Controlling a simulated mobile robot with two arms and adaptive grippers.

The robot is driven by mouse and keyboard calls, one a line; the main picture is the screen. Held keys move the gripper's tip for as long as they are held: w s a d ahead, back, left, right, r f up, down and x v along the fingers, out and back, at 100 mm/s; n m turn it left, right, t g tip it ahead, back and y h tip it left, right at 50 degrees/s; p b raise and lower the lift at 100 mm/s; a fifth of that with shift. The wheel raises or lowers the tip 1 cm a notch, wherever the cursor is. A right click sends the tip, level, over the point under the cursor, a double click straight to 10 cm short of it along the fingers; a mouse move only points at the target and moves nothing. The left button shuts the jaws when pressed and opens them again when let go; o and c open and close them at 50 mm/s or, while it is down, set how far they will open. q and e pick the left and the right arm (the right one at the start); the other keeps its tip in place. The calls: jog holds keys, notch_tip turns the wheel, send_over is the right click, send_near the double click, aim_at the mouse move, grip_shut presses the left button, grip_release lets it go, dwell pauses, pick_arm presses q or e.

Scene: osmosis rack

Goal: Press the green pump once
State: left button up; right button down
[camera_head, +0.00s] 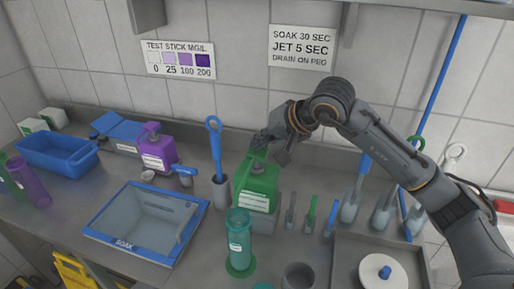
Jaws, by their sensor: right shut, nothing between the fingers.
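The green pump jug (257,188) stands on the bench in the middle of the head view, with a white label on its front. My right gripper (262,140) is at the top of the jug, just over its pump head. It is shut with nothing in it. The gripper partly hides the pump head, so I cannot tell whether they touch. A teal bottle (239,242) stands upright in front of the jug on a green disc (240,268). My left gripper is not in view.
A purple pump jug (158,150) stands to the left, behind the SOAK basin (128,239). A blue brush (215,150) stands in a grey holder left of the green jug. Scoops (351,209) and a tray (343,262) with a white lid are at the right.

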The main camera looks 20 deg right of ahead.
jog(key=shift+r, duration=0.45)
jog(key=shift+r+p, duration=1.35)
jog(key=shift+r, duration=1.25)
jog(key=shift+f, duration=0.1)
